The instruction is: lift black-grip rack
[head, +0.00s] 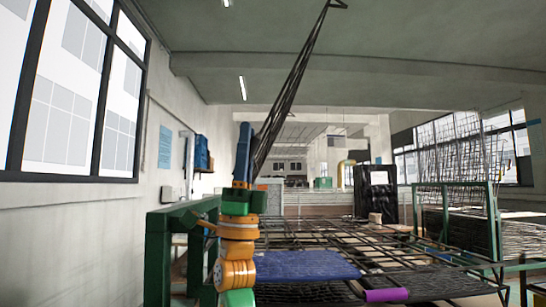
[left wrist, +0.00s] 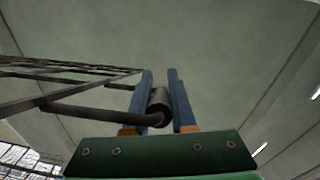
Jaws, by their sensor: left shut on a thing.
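The black-grip rack (head: 290,90) is a dark wire panel. In the head view it is raised, seen nearly edge-on, and slants up to the right towards the ceiling. My left gripper (head: 244,128) points up with its blue fingers at the rack's lower end. In the left wrist view the gripper (left wrist: 160,73) is shut on the black cylindrical grip (left wrist: 158,106), which lies between the two blue fingers. The rack's wires (left wrist: 60,72) stretch off to the left there. My right gripper is not in view.
Below is a green-framed stand (head: 158,262) bearing dark wire racks, one with a purple grip (head: 386,295), and a blue panel (head: 305,265). More wire racks (head: 455,150) stand upright at right. Windows (head: 75,90) line the left wall. Open air surrounds the raised rack.

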